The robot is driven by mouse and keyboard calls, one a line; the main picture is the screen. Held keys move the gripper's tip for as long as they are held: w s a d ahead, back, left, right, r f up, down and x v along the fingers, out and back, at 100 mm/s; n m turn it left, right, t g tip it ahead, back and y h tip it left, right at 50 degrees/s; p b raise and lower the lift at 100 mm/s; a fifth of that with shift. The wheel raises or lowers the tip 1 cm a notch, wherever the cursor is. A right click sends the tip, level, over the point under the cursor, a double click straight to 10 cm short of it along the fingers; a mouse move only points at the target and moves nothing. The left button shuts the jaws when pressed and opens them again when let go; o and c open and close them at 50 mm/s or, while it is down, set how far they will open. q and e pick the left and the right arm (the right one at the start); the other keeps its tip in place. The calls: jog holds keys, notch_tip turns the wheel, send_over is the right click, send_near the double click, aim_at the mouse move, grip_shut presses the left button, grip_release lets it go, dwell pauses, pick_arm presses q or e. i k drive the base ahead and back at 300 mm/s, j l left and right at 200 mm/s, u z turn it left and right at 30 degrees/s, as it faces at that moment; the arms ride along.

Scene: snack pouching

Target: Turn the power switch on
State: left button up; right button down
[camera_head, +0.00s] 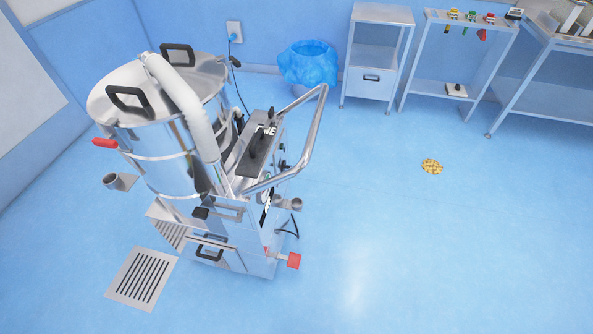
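A steel machine (165,165) with a round drum, a ribbed white hose (183,100) and a bent tube handle (312,130) stands on the floor at the left. A dark panel (258,150) with white lettering and black knobs or levers sits on its top, beside the drum. A red block (294,261) sticks out at its lower right, and a red grip (104,143) at the drum's left. I cannot tell which part is the power switch or how it is set. Neither of my grippers is in view.
A cable runs from the wall socket (234,31) down behind the machine. A blue-lined bin (307,64), a steel cabinet (371,84) and steel tables (540,75) stand along the back wall. A small yellow snack pile (432,167) lies on the floor. The floor at right is otherwise clear.

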aim_at(284, 166)
jog(key=i+l+u, duration=0.2)
jog(key=l, duration=0.25)
jog(key=i+l+u, duration=0.2)
jog(key=i+l, duration=0.15)
jog(key=i+l+u, duration=0.2)
jog(key=l, duration=0.4)
jog(key=i+l+u, duration=0.2)
jog(key=l, duration=0.35)
jog(key=i+l+u, duration=0.1)
jog(key=l+u, duration=0.15)
jog(key=l, duration=0.3)
jog(key=i+l+u, duration=0.2)
jog(key=l, duration=0.4)
jog(key=l+u, duration=0.2)
jog(key=l, duration=0.35)
